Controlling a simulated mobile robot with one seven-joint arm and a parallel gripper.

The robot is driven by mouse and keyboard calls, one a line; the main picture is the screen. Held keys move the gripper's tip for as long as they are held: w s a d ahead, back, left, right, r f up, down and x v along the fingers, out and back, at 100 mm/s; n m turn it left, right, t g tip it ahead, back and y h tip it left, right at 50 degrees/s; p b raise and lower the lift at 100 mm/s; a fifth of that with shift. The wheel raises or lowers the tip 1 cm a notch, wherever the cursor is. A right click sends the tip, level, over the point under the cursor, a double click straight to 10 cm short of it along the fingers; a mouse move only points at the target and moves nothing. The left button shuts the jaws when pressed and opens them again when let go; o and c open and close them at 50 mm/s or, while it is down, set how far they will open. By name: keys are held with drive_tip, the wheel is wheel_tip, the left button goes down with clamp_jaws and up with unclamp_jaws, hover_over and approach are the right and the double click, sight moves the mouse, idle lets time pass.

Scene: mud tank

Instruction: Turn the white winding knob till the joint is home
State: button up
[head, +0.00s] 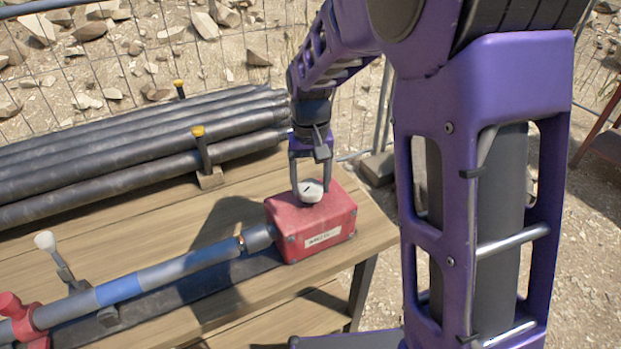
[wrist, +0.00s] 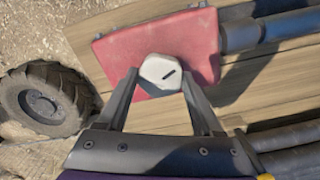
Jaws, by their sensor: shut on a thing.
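The white winding knob (head: 310,189) sits on top of a red box (head: 318,243) at the right end of the bench. The wrist view shows both fingertips (wrist: 158,82) against the knob's sides. A grey pipe (head: 165,280) with a blue band runs from the box to the left. Its joint is where a grey collar (head: 258,237) meets the box; how far it is seated I cannot tell.
A stack of black pipes (head: 140,140) lies along the back of the wooden bench (head: 375,228), held by yellow-topped posts (head: 200,150). A red clamp (head: 20,315) and a white-topped lever (head: 50,250) stand at left. A tyre (wrist: 45,98) lies beyond the bench edge.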

sight(310, 186)
drive_tip(key=m+p, duration=0.1)
drive_tip(key=m, duration=0.3)
drive_tip(key=shift+r+m, duration=0.1)
drive_tip(key=shift+m, duration=0.2)
drive_tip(key=shift+m+p, duration=0.75)
drive_tip(key=shift+m, duration=1.25)
drive_tip(key=o, duration=1.4)
drive_tip(key=shift+c, duration=0.2)
wheel_tip(310, 186, up, 17)
drive_tip(key=p, duration=0.1)
drive_tip(key=shift+r, duration=0.15)
